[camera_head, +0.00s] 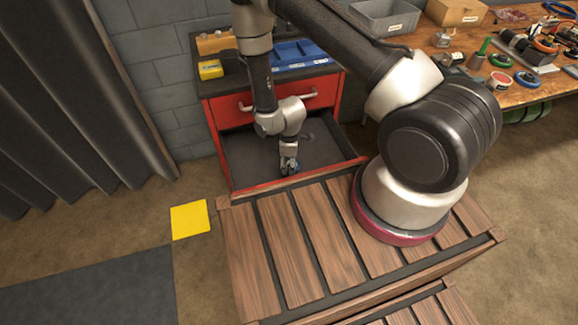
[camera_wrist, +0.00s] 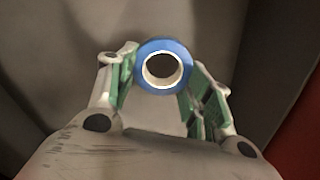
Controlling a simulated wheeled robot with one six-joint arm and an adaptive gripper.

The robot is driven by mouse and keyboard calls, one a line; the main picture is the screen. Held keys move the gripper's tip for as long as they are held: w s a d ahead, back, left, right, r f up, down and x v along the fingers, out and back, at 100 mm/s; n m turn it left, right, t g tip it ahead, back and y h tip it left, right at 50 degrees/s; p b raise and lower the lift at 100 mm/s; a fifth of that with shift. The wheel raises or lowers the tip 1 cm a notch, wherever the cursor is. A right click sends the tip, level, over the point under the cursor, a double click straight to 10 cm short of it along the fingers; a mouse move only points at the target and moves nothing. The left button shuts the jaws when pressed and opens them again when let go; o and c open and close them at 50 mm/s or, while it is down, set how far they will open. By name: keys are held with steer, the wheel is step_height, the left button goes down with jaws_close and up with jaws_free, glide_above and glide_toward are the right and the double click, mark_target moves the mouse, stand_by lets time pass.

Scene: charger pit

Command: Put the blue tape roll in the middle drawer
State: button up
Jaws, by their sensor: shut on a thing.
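The blue tape roll (camera_wrist: 180,52), with a white core ring, is held between the green-padded fingers of my gripper (camera_wrist: 163,85) in the wrist view. In the head view my gripper (camera_head: 289,164) points down over an open drawer (camera_head: 250,150) of the red cabinet. I cannot tell how far the roll is above the drawer floor. A closed red drawer (camera_head: 325,92) sits above the open one.
The cabinet top holds a blue tray (camera_head: 299,56), a yellow box (camera_head: 210,69) and a wooden item (camera_head: 215,42). A cluttered workbench (camera_head: 525,95) stands at right. My slatted base is close in front of the open drawer. The drawer floor around the gripper looks mostly clear.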

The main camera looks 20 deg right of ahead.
steer(key=shift+f, duration=1.2)
steer(key=o, duration=0.9)
steer(key=shift+f, duration=0.1)
step_height(320, 180, up, 12)
steer(key=shift+r, duration=0.25)
